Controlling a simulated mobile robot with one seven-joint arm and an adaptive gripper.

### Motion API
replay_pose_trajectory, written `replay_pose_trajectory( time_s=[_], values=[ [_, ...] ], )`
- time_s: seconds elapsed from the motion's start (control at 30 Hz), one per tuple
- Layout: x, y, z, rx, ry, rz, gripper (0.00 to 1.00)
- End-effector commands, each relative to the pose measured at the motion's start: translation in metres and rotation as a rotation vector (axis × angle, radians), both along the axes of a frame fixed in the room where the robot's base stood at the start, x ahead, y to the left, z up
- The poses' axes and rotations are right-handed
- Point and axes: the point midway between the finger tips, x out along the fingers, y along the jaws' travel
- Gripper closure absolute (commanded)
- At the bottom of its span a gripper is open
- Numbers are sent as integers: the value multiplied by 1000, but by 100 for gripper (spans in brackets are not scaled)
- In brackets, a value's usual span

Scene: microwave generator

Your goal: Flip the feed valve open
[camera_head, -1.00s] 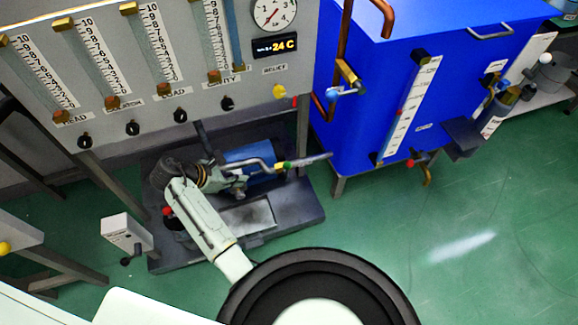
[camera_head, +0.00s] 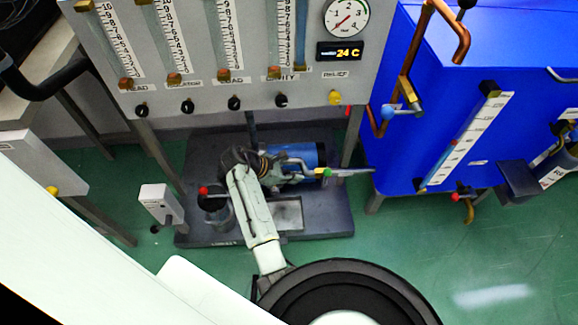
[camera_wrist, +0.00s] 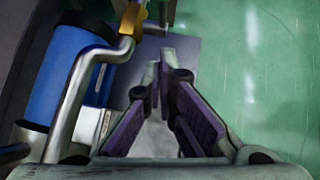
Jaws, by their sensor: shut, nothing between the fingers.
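A bent silver pipe runs beside a blue cylinder (camera_head: 303,155) on the floor skid and ends in a brass and green fitting (camera_head: 326,173) with a grey bar pointing right. It looks like a valve, but no label confirms it as the feed valve. The pipe (camera_wrist: 82,85) and its brass piece (camera_wrist: 130,20) show at upper left in the wrist view. My gripper (camera_wrist: 158,68) is shut and empty, its purple-sided fingers meeting to the right of the pipe, apart from the brass piece. In the head view my wrist hides part of the cylinder.
A blue tank (camera_head: 450,75) stands at right with a blue-handled valve (camera_head: 400,110) on copper pipe and a red-handled tap (camera_head: 464,195). A gauge panel (camera_head: 300,95) overhangs the skid (camera_head: 335,225). Green floor (camera_head: 420,250) is clear at right.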

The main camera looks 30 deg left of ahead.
Motion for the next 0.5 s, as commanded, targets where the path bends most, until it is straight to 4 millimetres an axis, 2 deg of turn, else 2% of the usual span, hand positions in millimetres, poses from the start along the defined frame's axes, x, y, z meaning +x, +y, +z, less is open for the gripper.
replay_pose_trajectory(
  time_s=[0.2,0.5],
  values=[
    [23,-24,-34,-2,2,-1,100],
    [50,-49,-33,1,0,-1,100]
  ],
)
